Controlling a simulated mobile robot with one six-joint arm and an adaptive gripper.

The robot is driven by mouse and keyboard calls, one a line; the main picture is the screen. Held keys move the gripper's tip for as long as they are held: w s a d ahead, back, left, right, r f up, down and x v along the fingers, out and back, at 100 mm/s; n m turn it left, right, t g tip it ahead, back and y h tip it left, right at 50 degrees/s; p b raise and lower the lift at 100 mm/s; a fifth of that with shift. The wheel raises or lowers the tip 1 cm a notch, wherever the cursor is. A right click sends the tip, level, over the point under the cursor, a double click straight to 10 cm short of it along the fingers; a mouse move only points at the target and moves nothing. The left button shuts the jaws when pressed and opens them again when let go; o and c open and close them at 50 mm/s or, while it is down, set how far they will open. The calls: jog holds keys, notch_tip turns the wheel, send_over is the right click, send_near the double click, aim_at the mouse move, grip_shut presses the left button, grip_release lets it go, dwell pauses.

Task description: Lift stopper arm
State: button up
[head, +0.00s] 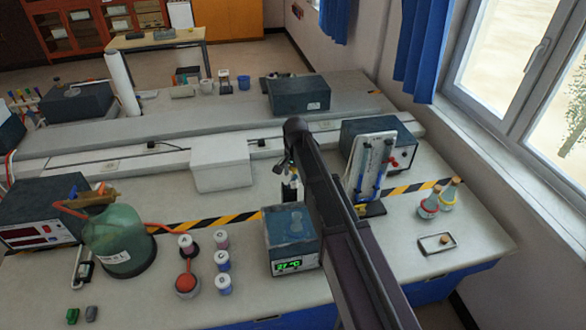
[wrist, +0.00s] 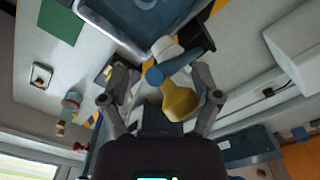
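In the wrist view, a small device with a blue cylinder (wrist: 165,73), a white part and a yellow, rounded part (wrist: 180,100) lies between and just beyond the fingers of my gripper (wrist: 165,96). The fingers are spread apart, with visible room around the yellow part. I cannot tell which piece is the stopper arm, or whether a finger touches it. In the head view my dark arm reaches over the bench and hides most of this spot; a little yellow and white (head: 290,190) shows beside its end.
A dark box with a green display (head: 290,240) stands close in front. A panel with blue tubes (head: 372,165) stands to the right, flasks (head: 429,205) further right. A green bottle (head: 120,240) and several small jars (head: 222,260) are at left. Striped tape (head: 215,222) crosses the bench.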

jog(key=s+d+f+b, duration=0.2)
jog(key=s+f+b, duration=0.6)
jog(key=f+b, duration=0.35)
notch_tip(320, 180, up, 14)
jog(key=p, duration=1.5)
jog(key=s+d+f+n+b, duration=0.2)
jog(key=s+d+f+b, duration=0.1)
jog(key=d+f+b, duration=0.4)
jog(key=shift+s+d+f+b, duration=0.2)
jog(key=shift+d+f+b, duration=0.2)
jog(key=shift+f+b, duration=0.4)
jog(key=shift+r, duration=0.1)
dwell(0.6)
jog(key=s+d+f+n+b, duration=0.3)
jog(key=s+d, duration=0.6)
jog(key=d, duration=0.3)
jog(key=shift+s+f+n+b, duration=0.3)
jog(key=shift+f+n+b, duration=0.1)
jog(key=shift+f+b, duration=0.15)
jog(key=shift+r, duration=0.1)
grip_shut()
